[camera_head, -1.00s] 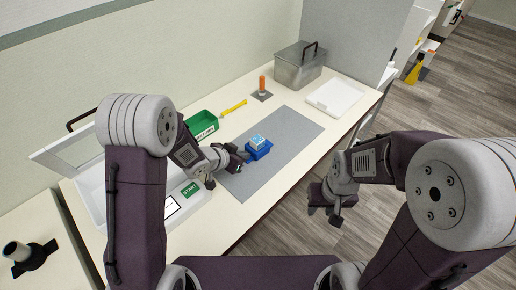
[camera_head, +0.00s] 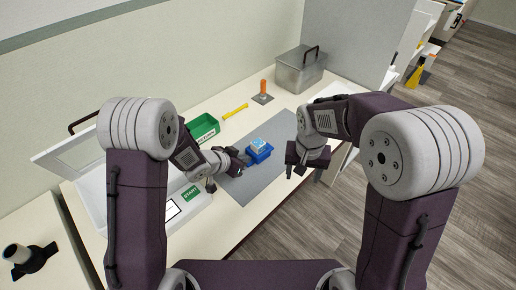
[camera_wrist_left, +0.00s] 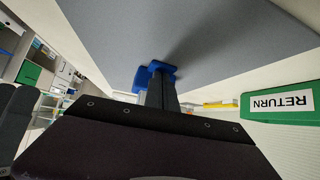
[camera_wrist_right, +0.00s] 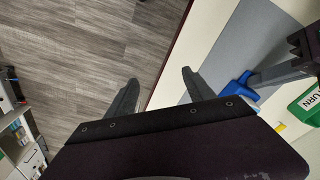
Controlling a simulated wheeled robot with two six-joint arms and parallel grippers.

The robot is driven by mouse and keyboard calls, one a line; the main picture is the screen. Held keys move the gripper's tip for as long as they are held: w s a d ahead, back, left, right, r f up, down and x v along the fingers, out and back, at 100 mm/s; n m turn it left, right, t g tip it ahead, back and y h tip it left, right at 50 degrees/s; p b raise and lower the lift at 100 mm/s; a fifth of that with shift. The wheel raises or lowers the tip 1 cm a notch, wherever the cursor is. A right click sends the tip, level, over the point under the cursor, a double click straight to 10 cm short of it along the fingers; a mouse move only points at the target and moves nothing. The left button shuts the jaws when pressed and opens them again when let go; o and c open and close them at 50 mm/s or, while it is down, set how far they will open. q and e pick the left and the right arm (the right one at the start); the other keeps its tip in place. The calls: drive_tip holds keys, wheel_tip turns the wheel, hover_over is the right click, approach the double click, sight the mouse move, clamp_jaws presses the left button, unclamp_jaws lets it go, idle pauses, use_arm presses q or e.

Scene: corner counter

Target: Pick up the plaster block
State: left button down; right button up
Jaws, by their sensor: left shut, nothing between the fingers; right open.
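The plaster block, a small pale block with light-blue markings (camera_head: 258,145), sits on a blue holder (camera_head: 261,157) on the grey mat. The holder also shows in the left wrist view (camera_wrist_left: 141,78) and the right wrist view (camera_wrist_right: 238,84); the block itself cannot be made out there. My left gripper (camera_head: 242,162) is shut and empty, low at the left side of the holder; whether it touches is unclear. My right gripper (camera_head: 303,170) is open and empty, right of the holder near the counter's front edge. Its spread fingers show in the right wrist view (camera_wrist_right: 158,86).
The grey mat (camera_head: 245,190) is mostly bare. Behind it stand a green RETURN bin (camera_head: 203,128), a yellow bar (camera_head: 235,111), an orange peg on a plate (camera_head: 263,88) and a metal box (camera_head: 299,72). A green START label (camera_head: 190,192) lies left.

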drive_tip(key=w+a+r+m+h, duration=0.1)
drive_tip(key=w+a+r+m, duration=0.25)
drive_tip(key=w+a, duration=0.5)
drive_tip(key=m+t+h, duration=0.2)
drive_tip(key=m, duration=0.2)
approach(257, 143)
drive_tip(key=x, duration=0.4)
drive_tip(key=shift+s+d, duration=0.2)
drive_tip(key=shift+d, duration=0.05)
drive_tip(key=shift+x, duration=2.65)
drive_tip(key=shift+w+a, duration=0.1)
drive_tip(key=shift+a, duration=0.1)
clamp_jaws()
